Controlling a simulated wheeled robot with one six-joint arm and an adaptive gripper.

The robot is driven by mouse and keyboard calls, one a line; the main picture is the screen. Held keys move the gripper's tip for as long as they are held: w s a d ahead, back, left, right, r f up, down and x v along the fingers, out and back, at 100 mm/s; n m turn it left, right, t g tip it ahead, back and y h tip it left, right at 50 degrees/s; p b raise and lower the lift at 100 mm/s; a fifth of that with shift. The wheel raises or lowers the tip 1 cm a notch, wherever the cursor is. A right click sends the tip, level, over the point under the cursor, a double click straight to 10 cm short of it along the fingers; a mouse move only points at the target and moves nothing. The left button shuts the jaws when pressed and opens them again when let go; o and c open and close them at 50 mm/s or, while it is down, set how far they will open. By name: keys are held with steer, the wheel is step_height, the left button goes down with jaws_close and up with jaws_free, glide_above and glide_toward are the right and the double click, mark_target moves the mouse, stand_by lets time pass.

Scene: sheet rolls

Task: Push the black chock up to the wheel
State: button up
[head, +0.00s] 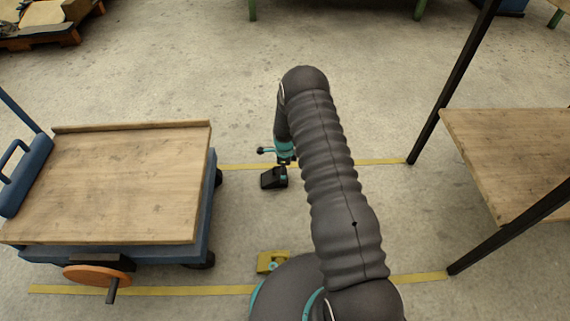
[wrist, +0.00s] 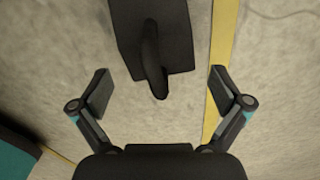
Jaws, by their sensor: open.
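The black chock (head: 271,179) sits on the floor to the right of the cart's far black wheel (head: 218,177), with a clear gap between them. In the wrist view the chock (wrist: 178,40) is at the top centre, with its dark handle pointing towards my gripper (wrist: 160,82). My gripper is open and empty, its fingers spread wide to either side of the handle's end. I see no contact. In the head view my wrist is above and just behind the chock, and the fingers are hard to make out.
The cart (head: 208,215) has a wooden deck, a blue frame and a near wheel (head: 203,261). A yellow block (head: 271,262) lies near my base. Yellow floor lines (head: 240,166) run across. A wooden-topped table (head: 515,150) with black legs stands right. Floor between wheel and chock is clear.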

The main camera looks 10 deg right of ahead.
steer(key=shift+f, duration=1)
steer(key=c, duration=1.4)
steer(key=shift+w+a+b, duration=0.4)
steer(key=shift+a+b, duration=0.45)
steer(key=shift+a, duration=1.6)
steer(key=shift+w+a+b, duration=0.4)
steer(key=shift+a+b, duration=0.4)
steer(key=shift+a, duration=1.65)
steer(key=shift+w+a+b, duration=0.4)
steer(key=shift+a+b, duration=0.45)
steer(key=shift+a, duration=1.6)
steer(key=shift+c, duration=0.2)
steer(key=o, duration=1.4)
steer(key=shift+o, duration=0.2)
step_height(320, 180, up, 8)
steer(key=shift+f, duration=0.25)
